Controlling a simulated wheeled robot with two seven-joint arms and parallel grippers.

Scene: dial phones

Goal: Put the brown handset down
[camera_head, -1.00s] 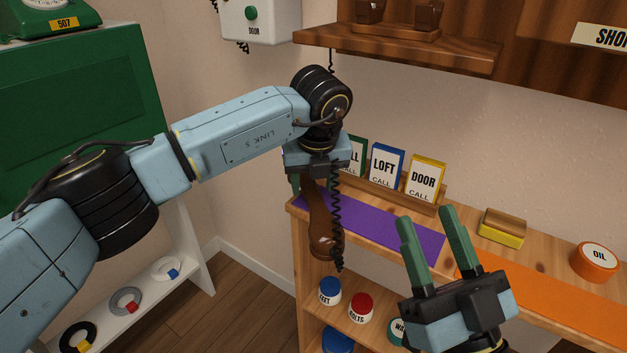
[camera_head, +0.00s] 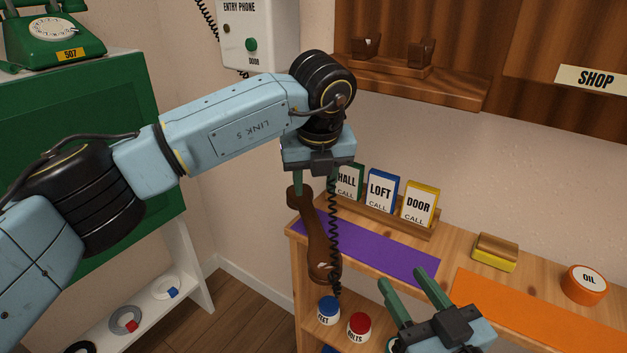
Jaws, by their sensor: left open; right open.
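The brown handset (camera_head: 318,240) is at the left end of the purple mat (camera_head: 385,250) on the wooden shelf unit. Its lower end overlaps the shelf's front edge in the picture; I cannot tell how much of it rests on the mat. A black coiled cord (camera_head: 333,225) runs down beside it. My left gripper (camera_head: 315,182) is open, fingers pointing down, just above the handset's upper end; it is not closed on it. My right gripper (camera_head: 403,279) is open and empty, low in front of the shelf, fingers pointing up.
HALL, LOFT and DOOR cards (camera_head: 381,190) stand behind the mat. A yellow-and-brown block (camera_head: 495,252), an orange OIL tin (camera_head: 584,285) and an orange mat (camera_head: 540,310) are to the right. A wooden cradle (camera_head: 420,72) is on the wall shelf. A green phone (camera_head: 55,32) stands at left.

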